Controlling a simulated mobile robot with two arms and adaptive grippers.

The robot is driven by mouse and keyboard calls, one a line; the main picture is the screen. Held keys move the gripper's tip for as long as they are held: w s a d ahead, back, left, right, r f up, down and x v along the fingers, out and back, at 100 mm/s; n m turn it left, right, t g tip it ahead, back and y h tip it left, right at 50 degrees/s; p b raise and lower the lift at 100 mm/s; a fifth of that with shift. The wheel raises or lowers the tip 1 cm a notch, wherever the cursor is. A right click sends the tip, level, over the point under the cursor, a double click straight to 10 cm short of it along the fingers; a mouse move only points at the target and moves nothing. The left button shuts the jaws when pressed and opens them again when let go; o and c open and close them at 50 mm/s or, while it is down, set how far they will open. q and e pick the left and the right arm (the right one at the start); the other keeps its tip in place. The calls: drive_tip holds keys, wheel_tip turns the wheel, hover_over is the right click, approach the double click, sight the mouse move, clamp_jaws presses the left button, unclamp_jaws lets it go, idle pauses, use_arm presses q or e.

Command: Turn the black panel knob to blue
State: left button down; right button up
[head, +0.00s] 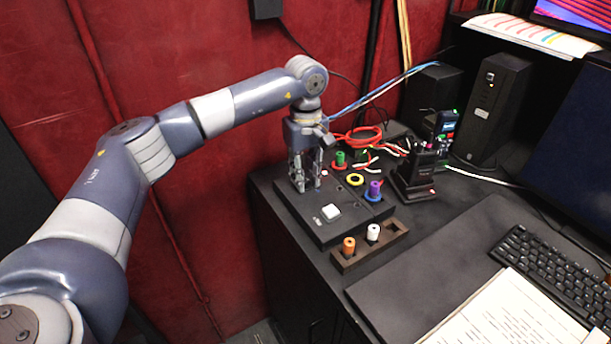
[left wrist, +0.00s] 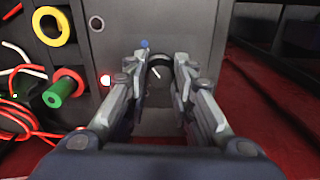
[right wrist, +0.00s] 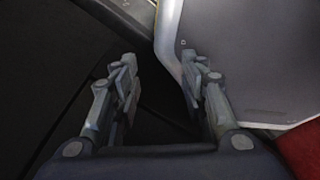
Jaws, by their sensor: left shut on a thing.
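The black panel (head: 306,216) lies flat on the dark desk, with a white square button on it. In the left wrist view the black knob (left wrist: 161,67) sits between my left fingers and has a short white pointer line, slanting toward the upper left. My right gripper (right wrist: 162,75) is open and empty, away from the panel.
A wooden holder (head: 372,250) with orange and white pegs stands in front of the panel. Green (head: 340,159) and purple (head: 374,190) pegs and a yellow ring (head: 355,180) are beside it. Red cables lie behind. A keyboard (head: 551,272) and papers are at right.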

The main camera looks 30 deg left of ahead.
use_arm(q)
drive_tip(key=shift+r+m, duration=0.15)
drive_tip(key=shift+m, duration=0.45)
drive_tip(key=c, duration=1.3)
unclamp_jaws()
drive_tip(key=shift+c, duration=0.2)
wheel_tip(320, 180, up, 12)
